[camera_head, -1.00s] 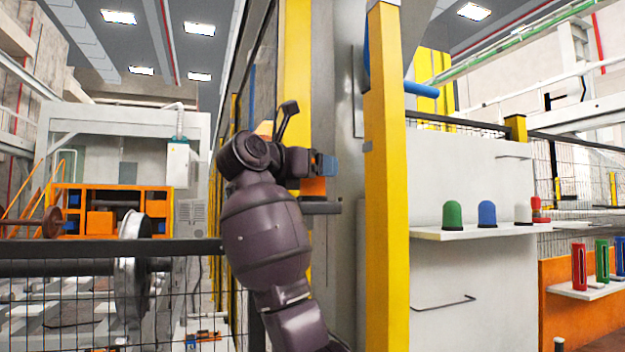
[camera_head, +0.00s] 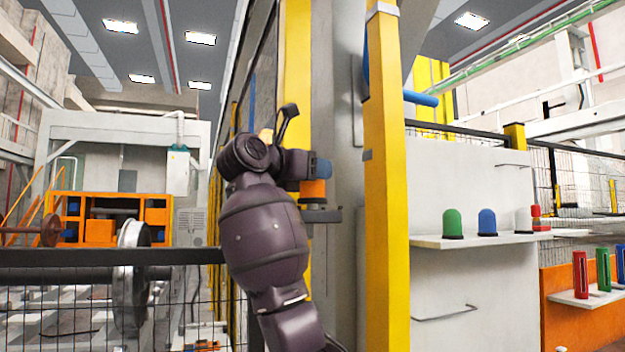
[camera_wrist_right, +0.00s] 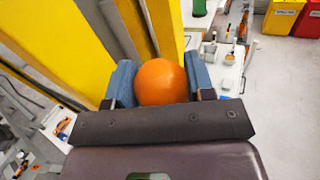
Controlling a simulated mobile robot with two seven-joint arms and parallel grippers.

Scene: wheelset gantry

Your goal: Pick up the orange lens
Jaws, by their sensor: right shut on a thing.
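The orange lens (camera_wrist_right: 162,82) sits between the two blue fingers of my right gripper (camera_wrist_right: 160,86) in the right wrist view, with a finger against each side. In the head view the right gripper (camera_head: 322,168) is at the yellow post, and the orange lens (camera_head: 313,188) shows just below its blue fingertip. Under the lens is a small dark bracket (camera_head: 322,215); I cannot tell whether the lens still touches it. My left gripper is not in view.
A yellow post (camera_head: 387,200) stands close to the right of the gripper. A white shelf (camera_head: 480,241) holds a green lens (camera_head: 453,223), a blue lens (camera_head: 487,221) and others. A dark railing (camera_head: 110,256) runs at the left, with a wheelset (camera_head: 131,275) behind it.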

